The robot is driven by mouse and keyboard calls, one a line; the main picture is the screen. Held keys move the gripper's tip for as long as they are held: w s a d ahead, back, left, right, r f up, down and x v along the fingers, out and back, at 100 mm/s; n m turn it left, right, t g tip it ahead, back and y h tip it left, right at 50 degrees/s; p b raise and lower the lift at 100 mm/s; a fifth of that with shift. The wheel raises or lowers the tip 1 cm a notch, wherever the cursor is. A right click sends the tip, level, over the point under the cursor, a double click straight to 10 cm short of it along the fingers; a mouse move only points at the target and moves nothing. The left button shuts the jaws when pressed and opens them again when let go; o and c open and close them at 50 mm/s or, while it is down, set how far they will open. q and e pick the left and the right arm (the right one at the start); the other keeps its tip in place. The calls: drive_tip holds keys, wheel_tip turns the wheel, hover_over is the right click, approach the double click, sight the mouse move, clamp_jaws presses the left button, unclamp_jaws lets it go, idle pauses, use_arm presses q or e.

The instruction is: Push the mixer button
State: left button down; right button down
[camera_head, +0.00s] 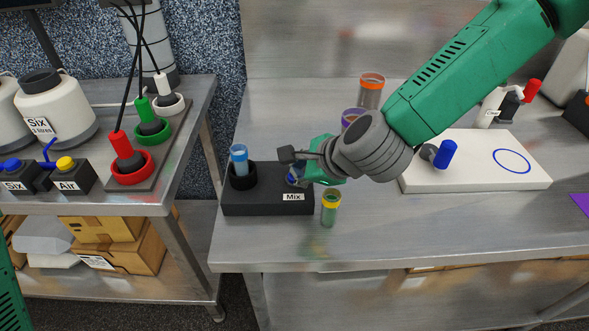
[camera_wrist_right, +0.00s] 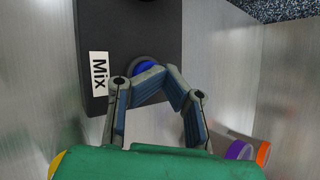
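The mixer (camera_head: 262,202) is a black box labelled "Mix" on the middle table. Its blue button (camera_head: 291,178) sits at the box's right end, partly hidden by my right gripper (camera_head: 288,156) in the head view. In the right wrist view the blue button (camera_wrist_right: 144,65) shows just beyond the fingers. My right gripper (camera_wrist_right: 167,75) has its fingers bent inward with the tips together, and nothing shows between them. The tips are close to the button, slightly to its right in the wrist view. I cannot tell whether they touch it. My left gripper is not in view.
A blue-topped tube (camera_head: 239,155) stands in the mixer's holder. A yellow-capped tube (camera_head: 330,208) stands close in front of the mixer's right end. Purple-capped (camera_head: 350,117) and orange-capped (camera_head: 371,90) tubes stand behind my wrist. A white board (camera_head: 475,175) lies to the right.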

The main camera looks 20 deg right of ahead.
drive_tip(key=shift+d, duration=0.1)
wheel_tip(320, 180, up, 6)
drive_tip(key=p, duration=0.5)
drive_tip(key=shift+r, duration=0.2)
drive_tip(key=shift+w+f, duration=0.1)
